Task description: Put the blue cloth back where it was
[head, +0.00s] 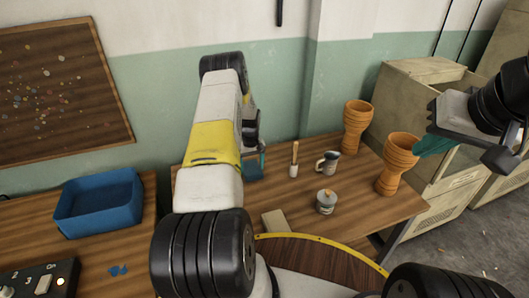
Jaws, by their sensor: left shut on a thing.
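A blue-teal piece (253,169), seemingly the blue cloth, shows at the back left of the table, just below my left gripper (257,150). My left gripper is shut on it; my own arm hides most of the jaws. The cloth's lower part looks close to the tabletop, and I cannot tell if it touches. My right gripper (466,138) is at the right, above and beside the nearer orange goblet drum (396,163). A green-teal cloth (434,146) shows just below it. I cannot tell whether the jaws hold that cloth.
The wooden table (350,205) bears another goblet drum (356,126), a mug (327,162), a brush in a small pot (294,168), a lidded jar (326,202) and a pale block (275,222). A blue tray (98,210) stands left. A cabinet (410,90) stands behind the drums.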

